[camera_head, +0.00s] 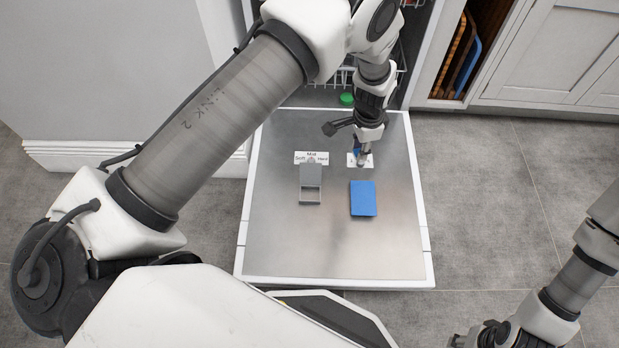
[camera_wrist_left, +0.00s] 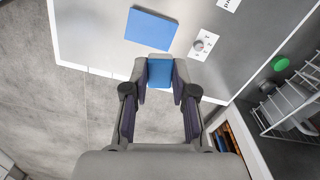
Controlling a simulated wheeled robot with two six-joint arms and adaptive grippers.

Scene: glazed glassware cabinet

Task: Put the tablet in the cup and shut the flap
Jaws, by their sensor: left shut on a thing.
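My left gripper (camera_head: 362,162) hangs over the right back part of the open door. It is shut on a small blue tablet; the tablet (camera_wrist_left: 160,72) shows between the fingertips in the left wrist view. The grey cup (camera_head: 310,196) is set in the door, to the left of the gripper and nearer the front. Its grey flap (camera_head: 312,175) appears open at the cup's back side, and the cup's inside shows at the front. The cup is out of the left wrist view. My right gripper (camera_head: 488,334) is at the bottom right, over the floor, its jaws unclear.
A flat blue rectangle (camera_head: 363,199) lies on the steel door (camera_head: 300,250), right of the cup. A labelled dial (camera_wrist_left: 199,45) is near the left gripper. A "Soft Hard" label (camera_head: 311,158) is behind the cup. A green cap (camera_head: 346,99) and rack are in the machine. The door's front is clear.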

